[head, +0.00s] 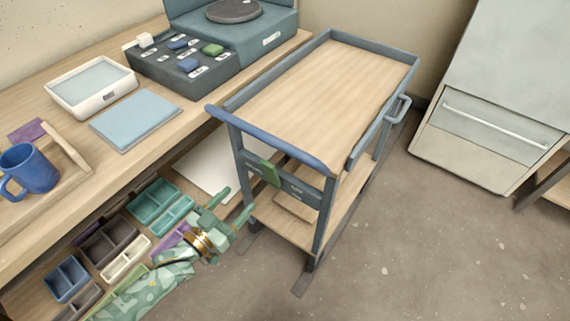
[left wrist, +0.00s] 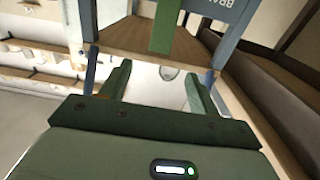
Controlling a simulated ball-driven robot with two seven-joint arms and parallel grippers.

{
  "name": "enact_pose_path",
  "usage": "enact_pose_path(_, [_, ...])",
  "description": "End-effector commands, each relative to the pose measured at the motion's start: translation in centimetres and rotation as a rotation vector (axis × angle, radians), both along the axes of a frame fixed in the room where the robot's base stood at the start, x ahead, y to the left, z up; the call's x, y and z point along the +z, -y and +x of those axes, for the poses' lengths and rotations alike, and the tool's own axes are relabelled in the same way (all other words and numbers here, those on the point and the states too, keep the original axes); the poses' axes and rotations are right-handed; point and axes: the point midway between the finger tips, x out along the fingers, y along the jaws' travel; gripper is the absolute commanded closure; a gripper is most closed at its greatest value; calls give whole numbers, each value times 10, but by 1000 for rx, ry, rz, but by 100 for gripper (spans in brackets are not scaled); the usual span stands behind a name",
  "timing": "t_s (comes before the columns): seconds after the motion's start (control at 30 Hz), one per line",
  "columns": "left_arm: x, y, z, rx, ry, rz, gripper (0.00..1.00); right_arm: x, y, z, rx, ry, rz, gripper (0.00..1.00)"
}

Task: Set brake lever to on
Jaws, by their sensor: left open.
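The brake lever is a green handle (head: 270,174) on the dark grey-blue end panel (head: 296,187) of the cart. In the left wrist view the green lever (left wrist: 163,26) stands near the top centre, beside white lettering that is partly cut off. The small panel marks are too small to read in the head view. My left gripper (head: 238,208) is open and empty, below and to the left of the lever, apart from it. Its two green fingers (left wrist: 157,80) show spread in the left wrist view, with the lever beyond them. My right gripper is not in view.
The cart has a blue handle bar (head: 265,138) and an empty wooden top (head: 325,85). A workbench (head: 185,110) with a blue mug (head: 28,168) and a button box (head: 185,65) runs along the left. Several small bins (head: 152,200) lie beneath it. The floor to the right is clear.

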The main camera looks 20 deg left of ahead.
Motion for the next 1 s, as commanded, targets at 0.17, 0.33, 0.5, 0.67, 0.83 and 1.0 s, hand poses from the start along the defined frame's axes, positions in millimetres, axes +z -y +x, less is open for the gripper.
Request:
enact_pose_path(0.17, [-3, 9, 25, 0, -1, -7, 38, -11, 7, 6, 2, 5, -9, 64])
enact_pose_path(0.33, [-6, 24, 66, 1, -2, -6, 38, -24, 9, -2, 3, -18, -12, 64])
enact_pose_path(0.5, [-7, 38, 105, 1, -4, -5, 38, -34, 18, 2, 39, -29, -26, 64])
enact_pose_path(0.67, [-6, 48, 133, 1, -6, -5, 38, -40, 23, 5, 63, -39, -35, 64])
enact_pose_path(0.83, [-4, 53, 148, 1, -5, -3, 38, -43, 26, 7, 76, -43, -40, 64])
enact_pose_path(1.0, [-2, 55, 151, 1, -5, -4, 38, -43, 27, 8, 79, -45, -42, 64])
